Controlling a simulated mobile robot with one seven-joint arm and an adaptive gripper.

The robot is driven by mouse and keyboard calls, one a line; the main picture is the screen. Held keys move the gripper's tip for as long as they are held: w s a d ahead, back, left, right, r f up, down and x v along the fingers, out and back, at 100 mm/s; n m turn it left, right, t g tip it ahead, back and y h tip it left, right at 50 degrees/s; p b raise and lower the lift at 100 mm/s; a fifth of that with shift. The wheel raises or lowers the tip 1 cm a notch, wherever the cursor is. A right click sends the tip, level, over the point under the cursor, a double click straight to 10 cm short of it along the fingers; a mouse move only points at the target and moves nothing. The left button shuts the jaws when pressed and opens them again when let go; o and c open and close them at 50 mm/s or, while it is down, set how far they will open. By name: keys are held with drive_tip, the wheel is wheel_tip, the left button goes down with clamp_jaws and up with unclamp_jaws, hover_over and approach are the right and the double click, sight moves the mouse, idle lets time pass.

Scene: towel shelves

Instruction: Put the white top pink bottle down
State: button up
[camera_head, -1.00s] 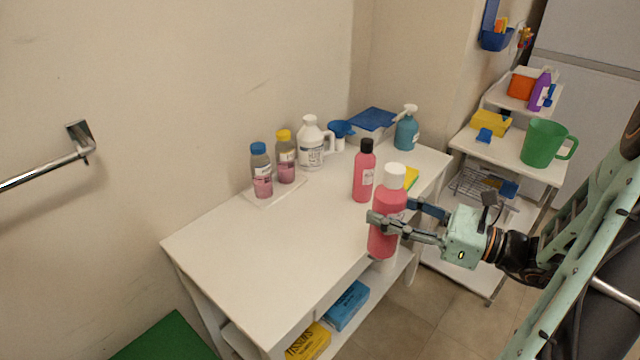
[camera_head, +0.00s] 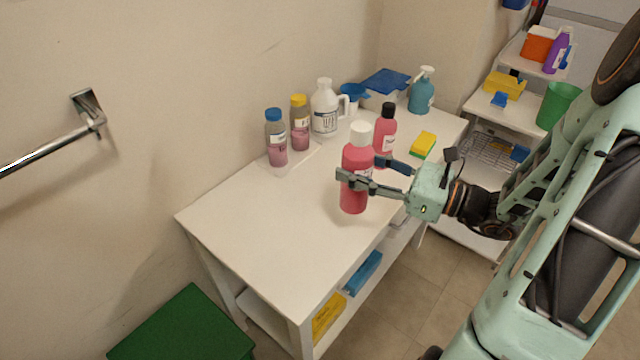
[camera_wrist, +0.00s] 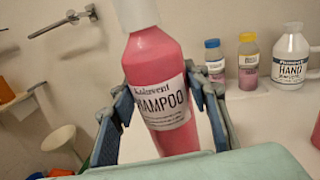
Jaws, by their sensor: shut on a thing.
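The white top pink bottle (camera_head: 355,196) is upright between the fingers of my gripper (camera_head: 374,178), which is shut on it. In the head view it appears over the front part of the white table (camera_head: 260,220); I cannot tell whether its base touches the top. In the wrist view the bottle (camera_wrist: 160,60) shows a white label reading "shampoo", with a finger of my gripper (camera_wrist: 165,105) on each side. Its lower end is hidden there by my gripper's body.
A pink bottle with a black cap (camera_head: 384,138) stands just behind. A sponge (camera_head: 423,145), a blue pump bottle (camera_head: 421,95), a white jug (camera_head: 325,108) and two capped bottles (camera_head: 276,142) stand towards the back. The table's left front is clear.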

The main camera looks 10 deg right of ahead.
drive_tip(key=w+a+f+b, duration=0.1)
drive_tip(key=w+a+f, duration=0.3)
drive_tip(key=a+f, duration=0.4)
drive_tip(key=shift+w+a+f+b, duration=0.15)
drive_tip(key=shift+a+f+b, duration=0.15)
drive_tip(key=shift+f, duration=1.15)
drive_tip(key=shift+f, duration=0.15)
drive_tip(key=o, duration=1.6)
